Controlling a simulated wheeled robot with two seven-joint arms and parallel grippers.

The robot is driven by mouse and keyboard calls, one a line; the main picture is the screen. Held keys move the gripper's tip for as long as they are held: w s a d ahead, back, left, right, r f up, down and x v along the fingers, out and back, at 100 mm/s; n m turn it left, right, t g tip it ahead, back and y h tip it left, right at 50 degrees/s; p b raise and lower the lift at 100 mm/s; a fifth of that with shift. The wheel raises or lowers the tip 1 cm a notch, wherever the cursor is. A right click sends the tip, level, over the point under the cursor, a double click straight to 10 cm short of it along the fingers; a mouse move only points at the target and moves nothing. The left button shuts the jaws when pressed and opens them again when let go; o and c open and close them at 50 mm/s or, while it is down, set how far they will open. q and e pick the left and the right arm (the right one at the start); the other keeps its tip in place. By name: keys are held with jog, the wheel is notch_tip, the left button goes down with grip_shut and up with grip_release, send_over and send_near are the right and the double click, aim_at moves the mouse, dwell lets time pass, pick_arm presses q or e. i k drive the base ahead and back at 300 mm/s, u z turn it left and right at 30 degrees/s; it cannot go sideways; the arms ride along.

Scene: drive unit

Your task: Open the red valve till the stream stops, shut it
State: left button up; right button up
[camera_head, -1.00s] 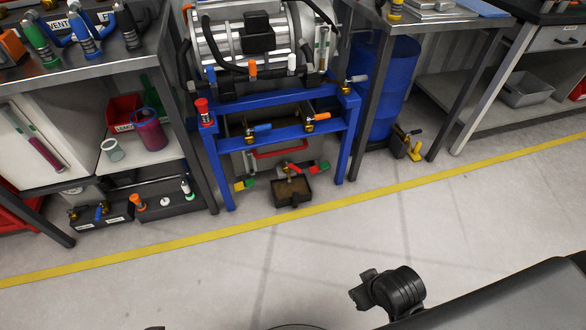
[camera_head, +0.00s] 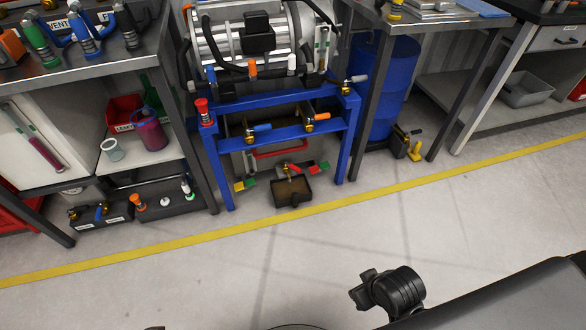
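A small brass valve with a red lever (camera_head: 296,168) sits low under the blue frame, at the front of the grey tank. A dark drip pan (camera_head: 293,193) stands on the floor right below it. A thin amber line (camera_head: 289,181) runs from the valve down to the pan and looks like a stream. Brown liquid seems to lie in the pan. A red knob (camera_head: 203,107) is on the frame's left post. Neither gripper shows. A black part of mine and a dark arm link or body part fill the lower right.
The blue frame (camera_head: 338,140) carries a silver cylinder, with blue and orange levers (camera_head: 321,117) on its crossbar. A workbench (camera_head: 75,72) stands left, and a blue drum (camera_head: 388,85) right. The floor is clear in front of the yellow line (camera_head: 180,237).

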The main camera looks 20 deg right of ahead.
aim_at(294, 167)
jog(key=z, duration=0.4)
jog(key=i, duration=1.1)
jog(key=u, duration=0.3)
